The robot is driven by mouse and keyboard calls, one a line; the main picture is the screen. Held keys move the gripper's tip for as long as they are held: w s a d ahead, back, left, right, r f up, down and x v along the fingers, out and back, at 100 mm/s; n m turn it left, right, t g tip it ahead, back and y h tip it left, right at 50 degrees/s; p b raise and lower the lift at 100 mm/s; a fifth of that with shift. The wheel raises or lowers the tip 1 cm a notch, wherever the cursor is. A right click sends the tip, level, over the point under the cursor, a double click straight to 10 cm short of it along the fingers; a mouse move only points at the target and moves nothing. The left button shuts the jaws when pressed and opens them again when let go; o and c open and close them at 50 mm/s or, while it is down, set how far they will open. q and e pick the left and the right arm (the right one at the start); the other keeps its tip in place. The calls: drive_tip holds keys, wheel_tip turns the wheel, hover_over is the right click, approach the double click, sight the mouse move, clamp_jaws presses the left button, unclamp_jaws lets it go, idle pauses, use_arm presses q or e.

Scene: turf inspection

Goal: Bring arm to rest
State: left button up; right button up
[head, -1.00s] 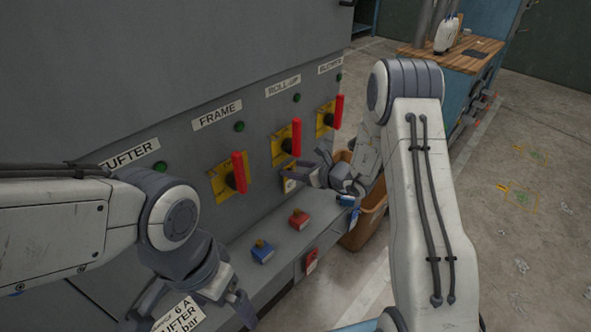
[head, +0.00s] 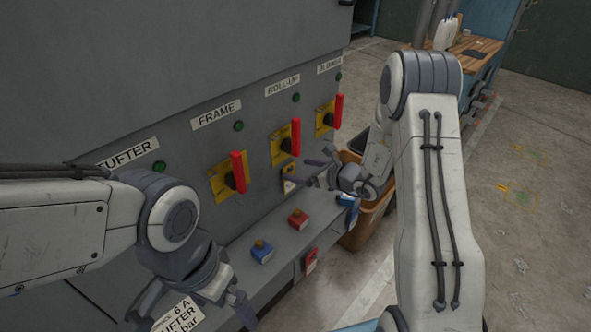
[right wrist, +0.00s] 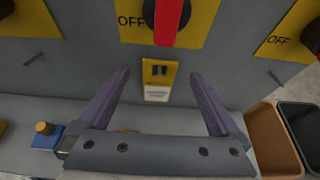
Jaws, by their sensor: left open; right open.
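My right gripper (head: 318,171) is open and empty in front of the grey panel, below the ROLL-UP switch. In the right wrist view its two fingers (right wrist: 150,95) stand wide apart, with a small yellow tag plate (right wrist: 157,82) on the panel seen between them. The red switch handle (right wrist: 168,22) shows above the fingers, apart from them. My left gripper (head: 190,318) is open at the lower left, near a white label card (head: 180,316) with TUFTER on it; whether it touches the card I cannot tell.
Red handles on yellow plates mark FRAME (head: 238,172), ROLL-UP (head: 296,137) and BLOWER (head: 339,111). A blue padlock (head: 262,251) and a red padlock (head: 298,218) sit on the ledge. A brown bin (head: 366,222) stands beside the panel.

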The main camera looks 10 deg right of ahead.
drive_tip(key=v, duration=0.7)
drive_tip(key=shift+s+d, duration=0.15)
drive_tip(key=shift+s, duration=0.05)
drive_tip(key=shift+r, duration=0.1)
drive_tip(key=x, duration=1)
drive_tip(key=shift+w+p, duration=0.15)
drive_tip(key=shift+p, duration=0.15)
drive_tip(key=shift+r+p, duration=0.25)
drive_tip(key=shift+p, duration=0.3)
drive_tip(key=shift+s+d+r+p, duration=0.25)
drive_tip(key=shift+s+p, duration=0.15)
drive_tip(key=shift+s, duration=0.1)
drive_tip(key=shift+s+d+f, duration=0.1)
drive_tip(key=shift+s+f, duration=0.05)
drive_tip(key=shift+s, duration=0.05)
drive_tip(key=shift+w, duration=0.1)
